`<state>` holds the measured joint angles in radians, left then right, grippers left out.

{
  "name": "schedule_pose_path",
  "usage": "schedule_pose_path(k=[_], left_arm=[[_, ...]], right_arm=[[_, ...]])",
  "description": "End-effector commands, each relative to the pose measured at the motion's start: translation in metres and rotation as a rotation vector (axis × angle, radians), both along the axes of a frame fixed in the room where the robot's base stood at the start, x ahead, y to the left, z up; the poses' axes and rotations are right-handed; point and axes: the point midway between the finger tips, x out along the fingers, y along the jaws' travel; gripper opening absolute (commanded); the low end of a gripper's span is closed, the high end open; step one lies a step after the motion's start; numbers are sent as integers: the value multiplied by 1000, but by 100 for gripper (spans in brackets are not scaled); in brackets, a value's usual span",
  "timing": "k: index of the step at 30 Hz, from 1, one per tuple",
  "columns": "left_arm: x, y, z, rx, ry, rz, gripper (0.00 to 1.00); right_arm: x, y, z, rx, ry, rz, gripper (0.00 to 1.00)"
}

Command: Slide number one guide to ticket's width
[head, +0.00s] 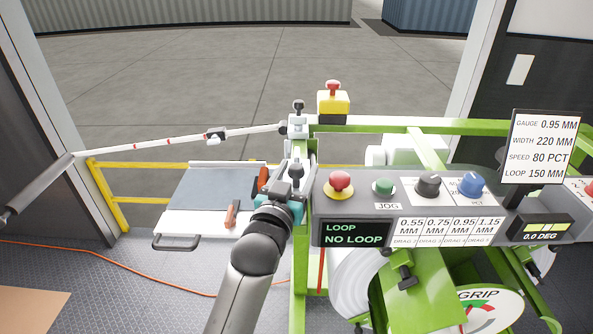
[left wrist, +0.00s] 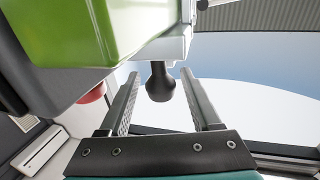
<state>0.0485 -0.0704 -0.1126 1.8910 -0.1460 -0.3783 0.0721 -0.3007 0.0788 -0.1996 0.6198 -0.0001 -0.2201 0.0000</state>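My left gripper (head: 297,166) reaches up to a pale guide block on the green frame. Its fingers are open on either side of a black knob (head: 296,172). In the left wrist view the knob (left wrist: 160,82) hangs between the two finger ends (left wrist: 158,78), with gaps beside it. A second black-knobbed block (head: 298,122) sits farther back on the frame. No number shows on either, so I cannot tell which is number one. The ticket (head: 543,148) reads width 220 MM. My right gripper is out of view.
A green-framed machine carries a control panel (head: 385,208) with red, green, black and blue controls right of my gripper. A yellow-and-red stop button (head: 333,101) stands behind. A white rod with red marks (head: 170,140) extends left. A white table (head: 185,222) holds an orange-handled tool (head: 231,213).

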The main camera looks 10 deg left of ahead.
Motion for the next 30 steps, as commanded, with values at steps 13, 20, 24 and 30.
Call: schedule_pose_path(k=[13, 20, 24, 30], left_arm=[[-7, 1, 1, 1, -1, 1, 74], [-39, 3, -1, 1, 1, 1, 74], [-63, 5, 0, 1, 0, 1, 74], [-96, 6, -1, 1, 2, 0, 74]], right_arm=[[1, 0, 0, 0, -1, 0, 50], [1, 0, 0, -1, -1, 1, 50], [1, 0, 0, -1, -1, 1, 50], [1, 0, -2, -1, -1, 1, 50]])
